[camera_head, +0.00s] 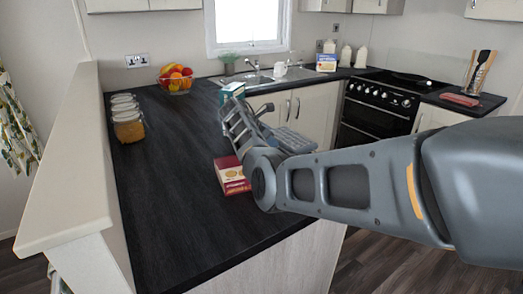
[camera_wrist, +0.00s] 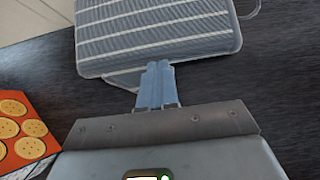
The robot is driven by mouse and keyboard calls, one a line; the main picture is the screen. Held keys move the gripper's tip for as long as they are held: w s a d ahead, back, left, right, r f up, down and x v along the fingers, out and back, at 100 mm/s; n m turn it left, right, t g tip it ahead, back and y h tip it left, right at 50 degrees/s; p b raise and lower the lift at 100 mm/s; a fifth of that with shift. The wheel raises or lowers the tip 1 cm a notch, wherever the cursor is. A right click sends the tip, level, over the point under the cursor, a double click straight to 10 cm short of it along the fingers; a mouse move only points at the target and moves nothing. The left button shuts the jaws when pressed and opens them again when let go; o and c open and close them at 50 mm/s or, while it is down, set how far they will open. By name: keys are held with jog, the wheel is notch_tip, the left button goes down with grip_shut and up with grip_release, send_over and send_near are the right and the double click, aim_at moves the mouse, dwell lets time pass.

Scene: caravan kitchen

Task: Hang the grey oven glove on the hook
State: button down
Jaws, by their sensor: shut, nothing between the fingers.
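The grey oven glove (camera_wrist: 160,32) with pale stripes fills the top of the wrist view, over the dark worktop. A thin loop shows at its upper right corner. A grey ribbed shape (camera_head: 290,140) beyond my arm in the head view looks like the same glove. My gripper (camera_wrist: 157,70) is shut and empty. Its fingertips overlap the glove's near edge in the wrist view; I cannot tell whether they touch it. In the head view my arm hides the fingers. I cannot make out a hook in either view.
A red biscuit box (camera_head: 230,176) lies on the dark worktop (camera_head: 165,205), left of my gripper in the wrist view (camera_wrist: 18,125). The worktop's near left is clear.

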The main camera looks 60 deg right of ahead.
jog(key=shift+s+d+f, duration=0.1)
jog(key=shift+s+d, duration=0.4)
jog(key=shift+d, duration=0.2)
jog(key=shift+w+a+r+p, duration=0.15)
jog(key=shift+r+p, duration=0.15)
jog(key=shift+p, duration=0.2)
jog(key=p+v, duration=0.4)
jog(key=v, duration=0.5)
jog(key=shift+w, duration=0.2)
